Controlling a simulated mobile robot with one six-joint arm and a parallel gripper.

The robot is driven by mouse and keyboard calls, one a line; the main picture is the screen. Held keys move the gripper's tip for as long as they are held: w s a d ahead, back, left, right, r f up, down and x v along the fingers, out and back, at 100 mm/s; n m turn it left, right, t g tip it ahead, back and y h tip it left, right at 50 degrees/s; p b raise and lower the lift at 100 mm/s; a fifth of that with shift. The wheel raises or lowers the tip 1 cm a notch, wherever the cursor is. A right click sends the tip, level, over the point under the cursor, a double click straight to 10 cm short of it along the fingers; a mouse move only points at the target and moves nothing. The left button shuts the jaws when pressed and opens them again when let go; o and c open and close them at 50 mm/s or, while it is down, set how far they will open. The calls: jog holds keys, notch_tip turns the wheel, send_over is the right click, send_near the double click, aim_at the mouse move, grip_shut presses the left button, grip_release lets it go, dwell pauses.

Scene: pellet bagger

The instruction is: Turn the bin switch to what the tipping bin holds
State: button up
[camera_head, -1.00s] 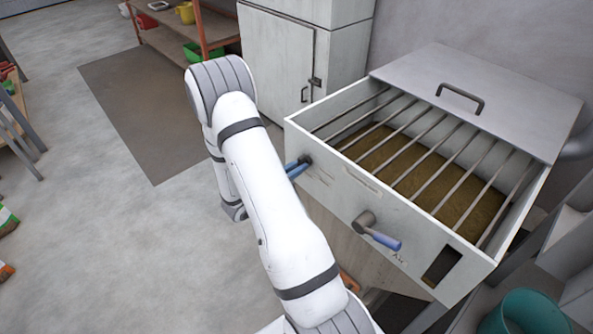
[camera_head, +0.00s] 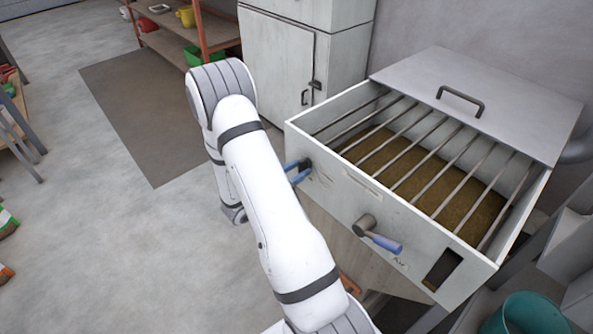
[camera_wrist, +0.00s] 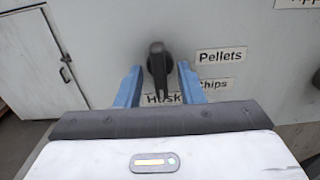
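The bin switch (camera_wrist: 158,66) is a black knob on the bin's grey front in the wrist view. Its long end points down, over the partly hidden Husk label (camera_wrist: 152,99). The Pellets label (camera_wrist: 221,55) is to its right, the partly covered Chips label (camera_wrist: 217,84) below that. My gripper (camera_wrist: 158,86) is open, its blue fingers on either side of the knob with gaps visible. In the head view my gripper (camera_head: 298,172) is at the bin's left front. The tipping bin (camera_head: 340,189) holds a brown loose mass (camera_head: 450,190) under bars; its grain is too small to tell.
A crank with a blue handle (camera_head: 384,242) juts from the bin's front, right of my gripper. A lid with a handle (camera_head: 480,100) lies across the bin's back. A grey cabinet (camera_head: 278,60) stands behind. A teal bucket (camera_head: 525,315) is at lower right. Floor at left is mostly clear.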

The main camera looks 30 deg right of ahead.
jog(key=s+a, duration=0.1)
jog(key=a, duration=0.6)
jog(key=shift+a, duration=0.4)
jog(key=shift+s, duration=0.15)
